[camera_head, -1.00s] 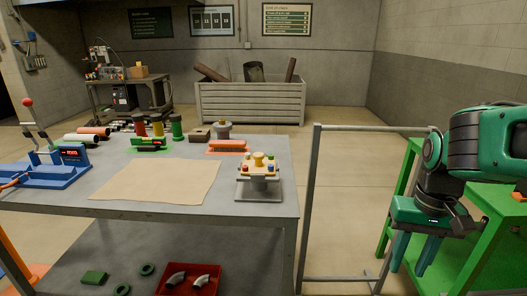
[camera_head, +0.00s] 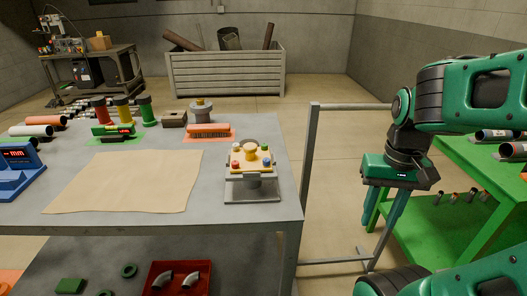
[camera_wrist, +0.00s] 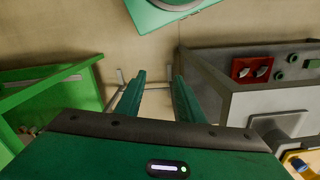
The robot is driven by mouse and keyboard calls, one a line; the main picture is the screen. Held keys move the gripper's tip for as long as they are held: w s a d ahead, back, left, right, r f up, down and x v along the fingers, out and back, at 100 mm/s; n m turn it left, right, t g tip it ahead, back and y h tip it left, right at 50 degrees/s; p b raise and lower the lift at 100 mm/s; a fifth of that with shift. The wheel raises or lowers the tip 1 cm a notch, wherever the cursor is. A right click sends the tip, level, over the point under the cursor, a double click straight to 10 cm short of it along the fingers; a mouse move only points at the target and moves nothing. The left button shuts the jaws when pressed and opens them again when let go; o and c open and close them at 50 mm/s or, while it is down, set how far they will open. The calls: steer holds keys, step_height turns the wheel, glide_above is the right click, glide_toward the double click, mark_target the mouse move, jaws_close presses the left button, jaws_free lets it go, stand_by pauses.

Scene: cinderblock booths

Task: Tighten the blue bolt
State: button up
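The blue bolt (camera_head: 266,162) sits at the right front of a yellow flange (camera_head: 239,167) on a grey stand (camera_head: 252,191). Red and green bolts and a larger yellow knob (camera_head: 250,149) are on the same flange. The stand is near the right end of the grey table (camera_head: 215,212). My gripper (camera_head: 380,222) hangs to the right of the table, beyond a metal rail, fingers pointing down. Its fingers are apart with nothing between them, also in the wrist view (camera_wrist: 158,82). Part of the yellow flange (camera_wrist: 307,156) shows at the wrist view's lower right.
A metal rail (camera_head: 312,190) stands between the table and my gripper. A green table (camera_head: 480,180) with pipes is at the right. A red tray (camera_head: 177,280) is below.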

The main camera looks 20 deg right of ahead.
steer(key=w+a+r+n, duration=0.2)
steer(key=w+r+n, duration=0.5)
steer(key=w, duration=0.1)
step_height(320, 180, up, 10)
steer(key=n, duration=1.9)
glide_above(266, 159)
step_height(266, 159, down, 10)
steer(key=shift+s, duration=0.1)
jaws_close()
